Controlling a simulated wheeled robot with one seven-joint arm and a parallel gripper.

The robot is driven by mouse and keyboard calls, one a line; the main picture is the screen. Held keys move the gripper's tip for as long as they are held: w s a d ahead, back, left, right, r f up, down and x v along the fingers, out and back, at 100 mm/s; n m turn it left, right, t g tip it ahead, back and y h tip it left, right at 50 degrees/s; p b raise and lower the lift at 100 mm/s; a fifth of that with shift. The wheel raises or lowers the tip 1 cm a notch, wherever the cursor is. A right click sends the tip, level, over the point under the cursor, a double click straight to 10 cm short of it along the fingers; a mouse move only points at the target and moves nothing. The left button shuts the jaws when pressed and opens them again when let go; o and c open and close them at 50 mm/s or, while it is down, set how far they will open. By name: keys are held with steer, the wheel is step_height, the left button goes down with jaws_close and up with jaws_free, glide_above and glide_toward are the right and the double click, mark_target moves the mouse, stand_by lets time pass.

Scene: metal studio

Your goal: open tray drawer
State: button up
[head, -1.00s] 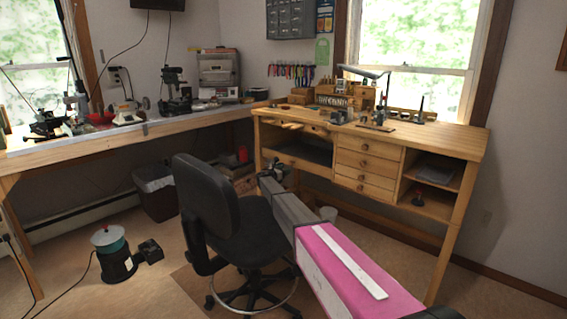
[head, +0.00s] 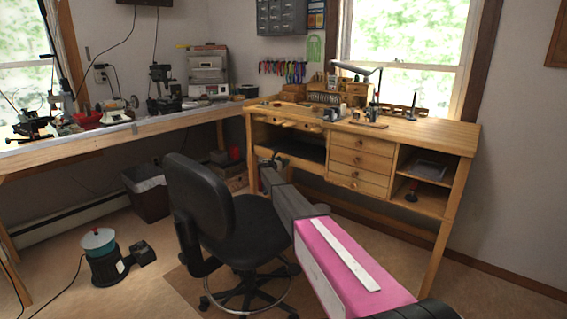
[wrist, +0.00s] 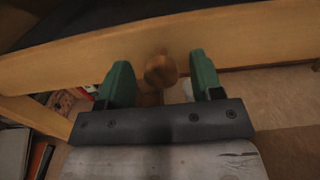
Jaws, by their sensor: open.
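The tray drawer is the wide, low wooden front (head: 308,164) with a dark tray surface behind it, at the left under the wooden workbench (head: 430,135). In the wrist view its wooden front (wrist: 235,38) crosses the top, with the dark tray beyond. A round wooden knob (wrist: 160,70) sticks out from this front. My gripper (wrist: 158,82) is open, with its green fingers on either side of the knob; I cannot tell whether they touch it. In the head view my gripper (head: 273,161) is small and dark at the drawer front, and the knob is hidden.
A black office chair (head: 195,200) stands left of my arm, close to it. Small drawers (head: 358,163) and open shelves (head: 425,185) fill the bench's right side. A second bench (head: 100,138) runs along the left wall. Floor is clear at the lower right.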

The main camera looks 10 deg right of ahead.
steer(key=shift+w+d, duration=0.4)
jaws_close()
steer(key=v, duration=2.6)
steer(key=shift+s+a, duration=0.2)
steer(key=shift+s, duration=0.05)
steer(key=shift+r, duration=0.1)
jaws_free()
